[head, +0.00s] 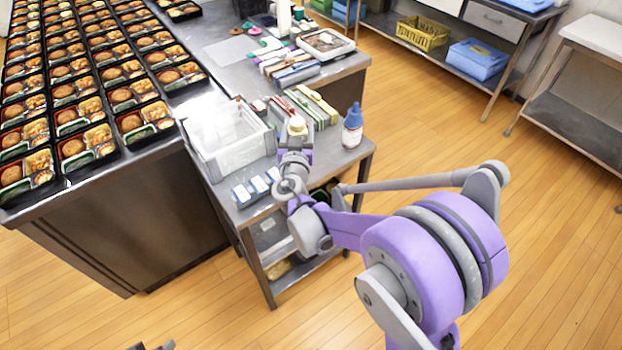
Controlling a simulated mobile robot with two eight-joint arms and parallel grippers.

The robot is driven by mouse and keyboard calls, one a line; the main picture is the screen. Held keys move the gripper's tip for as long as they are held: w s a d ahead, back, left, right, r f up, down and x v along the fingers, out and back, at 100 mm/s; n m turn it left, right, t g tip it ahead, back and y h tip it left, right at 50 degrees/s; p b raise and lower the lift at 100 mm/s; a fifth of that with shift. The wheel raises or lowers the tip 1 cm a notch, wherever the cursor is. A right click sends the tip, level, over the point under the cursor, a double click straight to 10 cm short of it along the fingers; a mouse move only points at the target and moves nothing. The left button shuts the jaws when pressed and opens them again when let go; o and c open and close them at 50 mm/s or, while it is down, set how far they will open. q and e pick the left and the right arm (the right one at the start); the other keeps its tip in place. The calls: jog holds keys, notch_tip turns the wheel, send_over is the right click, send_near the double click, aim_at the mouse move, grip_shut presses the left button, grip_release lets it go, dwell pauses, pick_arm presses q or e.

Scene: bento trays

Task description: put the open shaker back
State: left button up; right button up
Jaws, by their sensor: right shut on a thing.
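My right gripper (293,152) is over the small steel side table, shut on a small shaker (297,126) with a pale yellow top. The gripper and wrist hide most of the shaker's body. I cannot tell whether its base touches the table or whether its top is open. A white bottle with a blue cap (352,127) stands upright to the right of the gripper, apart from it. A grey piece of what looks like my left gripper (152,346) shows at the bottom edge, mostly cut off.
A clear plastic bin (228,140) stands left of the gripper. Blue-and-white small boxes (257,187) lie at the table's front edge. Several coloured packets (310,105) lie behind the gripper. Rows of filled bento trays (112,98) cover the left counter. Open floor lies to the right.

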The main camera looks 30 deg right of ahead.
jog(key=d, duration=0.1)
jog(key=d+h+b, duration=0.1)
jog(key=shift+w+d+r+m+g, duration=0.15)
jog(key=shift+d+m+g, duration=0.15)
jog(key=shift+d, duration=0.05)
pick_arm(q)
notch_tip(320, 180, down, 4)
jog(key=shift+a+r+b, duration=0.1)
jog(key=shift+r+b, duration=0.1)
jog(key=shift+b, duration=0.55)
pick_arm(e)
notch_tip(320, 180, down, 9)
jog(key=shift+f, duration=0.1)
pick_arm(q)
jog(key=shift+s, duration=0.1)
pick_arm(e)
jog(key=shift+f, duration=0.15)
pick_arm(q)
jog(key=shift+f, duration=0.1)
pick_arm(e)
jog(key=o, duration=0.7)
jog(key=shift+c, duration=0.2)
